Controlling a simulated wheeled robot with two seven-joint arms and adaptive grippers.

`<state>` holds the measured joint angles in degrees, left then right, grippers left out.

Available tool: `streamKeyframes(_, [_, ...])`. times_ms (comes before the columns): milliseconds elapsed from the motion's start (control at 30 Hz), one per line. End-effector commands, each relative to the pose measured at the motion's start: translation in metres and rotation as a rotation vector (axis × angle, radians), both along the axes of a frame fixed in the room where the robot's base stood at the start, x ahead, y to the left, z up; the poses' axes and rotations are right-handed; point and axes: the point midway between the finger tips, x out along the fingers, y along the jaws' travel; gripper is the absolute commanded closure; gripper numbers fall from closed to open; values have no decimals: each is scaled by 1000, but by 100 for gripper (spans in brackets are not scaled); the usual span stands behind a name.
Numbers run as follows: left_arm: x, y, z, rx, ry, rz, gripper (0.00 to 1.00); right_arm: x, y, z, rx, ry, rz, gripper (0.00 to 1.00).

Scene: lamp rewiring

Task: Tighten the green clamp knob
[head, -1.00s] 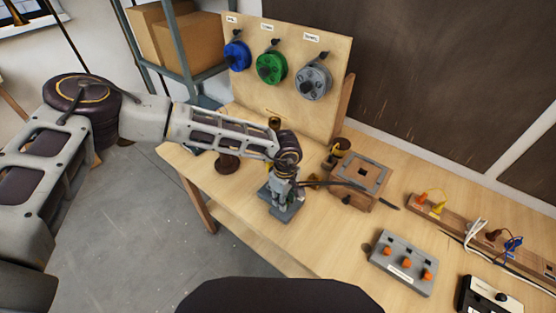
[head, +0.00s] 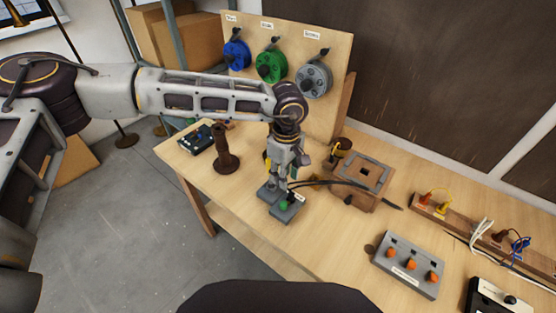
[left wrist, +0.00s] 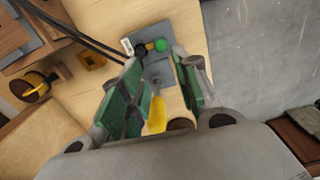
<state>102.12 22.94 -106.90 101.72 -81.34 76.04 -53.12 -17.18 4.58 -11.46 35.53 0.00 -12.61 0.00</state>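The green clamp knob (head: 284,205) sits on a grey clamp (head: 272,191) near the table's front edge. In the left wrist view the knob (left wrist: 160,45) shows just beyond the fingertips, beside a white label. My left gripper (head: 284,175) points down above the clamp. In the left wrist view its green-padded fingers (left wrist: 158,62) are apart, with no knob between them. A yellow piece (left wrist: 157,115) shows between the fingers; I cannot tell whether it touches them. My right gripper is not in view.
A black cable (head: 325,183) runs from the clamp toward the wooden block (head: 360,184). A brown stand (head: 224,158) is left of the clamp. A grey switch box (head: 408,265) lies to the right. The spool board (head: 290,105) stands behind. Table between clamp and switch box is clear.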

Motion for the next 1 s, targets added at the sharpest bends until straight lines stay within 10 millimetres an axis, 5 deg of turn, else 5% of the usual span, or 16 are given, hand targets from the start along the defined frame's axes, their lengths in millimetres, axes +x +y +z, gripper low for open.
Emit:
streamKeyframes(500, [-3,31,10,152,27,-269,68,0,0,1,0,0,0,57])
streamKeyframes(1000, [-1,27,49,178,-1,-435,68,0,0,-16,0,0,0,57])
